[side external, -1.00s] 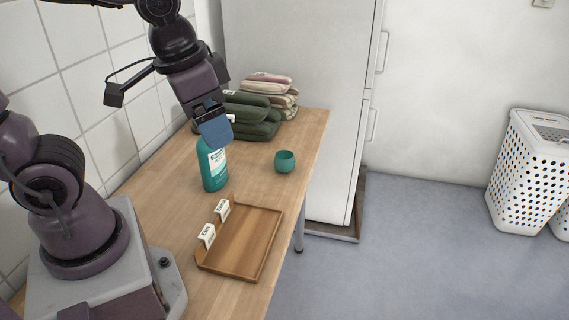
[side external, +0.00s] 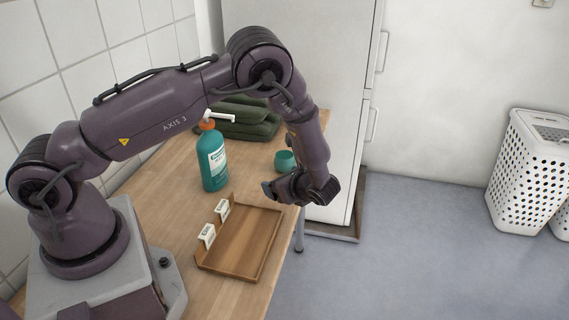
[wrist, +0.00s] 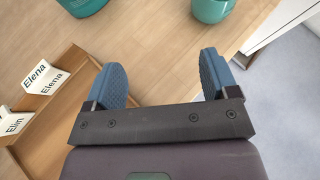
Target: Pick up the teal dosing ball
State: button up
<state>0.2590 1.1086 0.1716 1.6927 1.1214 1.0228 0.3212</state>
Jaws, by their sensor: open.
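The teal dosing ball (side external: 284,161) sits on the wooden worktop near its right edge, to the right of a teal pump bottle (side external: 213,166). The ball also shows at the top of the wrist view (wrist: 212,9), beyond my right fingertip and cut off by the frame edge. My gripper (side external: 272,190) is on the near side of the ball, by the worktop's right edge. In the wrist view its two blue-padded fingers (wrist: 163,78) are wide apart with nothing between them, only bare wood beyond. The fingers do not touch the ball.
A wooden tray (side external: 268,250) with name cards (side external: 206,236) lies nearer than the ball. Folded green towels (side external: 250,122) are at the back, partly behind my arm. A white fridge (side external: 300,60) stands beyond the worktop. White laundry baskets (side external: 527,180) stand far right.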

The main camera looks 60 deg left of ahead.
aim_at(286, 163)
jog(key=w+m, duration=0.1)
jog(key=w+m+t, duration=0.1)
jog(key=w, duration=0.1)
jog(key=w+t+y, duration=0.1)
jog(key=shift+w+a+r+m, duration=0.2)
jog(key=shift+a+r+m, duration=0.1)
jog(key=shift+m, duration=0.1)
jog(key=shift+w+r+m+t, duration=0.15)
jog(key=shift+w+m+t, duration=0.15)
jog(key=shift+m+t, duration=0.1)
jog(key=x, duration=1.3)
jog(key=shift+s, duration=0.15)
jog(key=shift+d, duration=0.1)
jog(key=shift+c, duration=0.5)
jog(key=c, duration=0.7)
